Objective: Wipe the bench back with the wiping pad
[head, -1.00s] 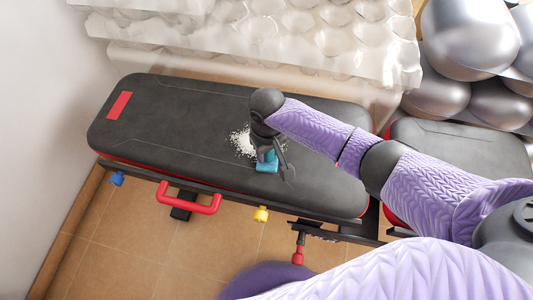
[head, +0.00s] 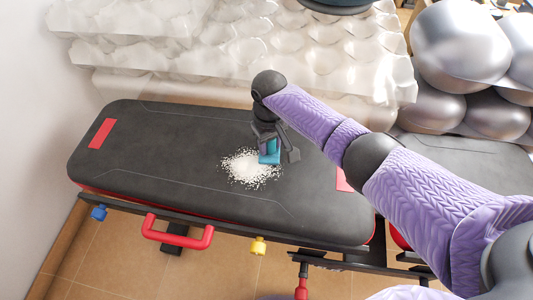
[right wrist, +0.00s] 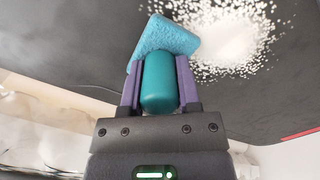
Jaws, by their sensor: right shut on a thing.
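The bench back (head: 150,160) is a long black padded board with red patches near its ends. A pile of white grains (head: 249,168) lies on it, right of its middle. My right gripper (head: 270,142) is over the pad's right half and shut on the teal handle of the wiping pad (head: 270,158). In the right wrist view the handle (right wrist: 159,82) sits between the fingers, and the light blue pad (right wrist: 163,40) is beyond it, beside the grains (right wrist: 228,38). I cannot tell whether the pad touches the bench. My left gripper is not in view.
A red handle (head: 177,236), a blue knob (head: 99,213) and a yellow knob (head: 258,246) are along the bench's near edge. Stacked white bumpy foam sheets (head: 240,50) stand behind it. Silver balls (head: 458,40) are at the back right. A white wall (head: 35,140) is at left.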

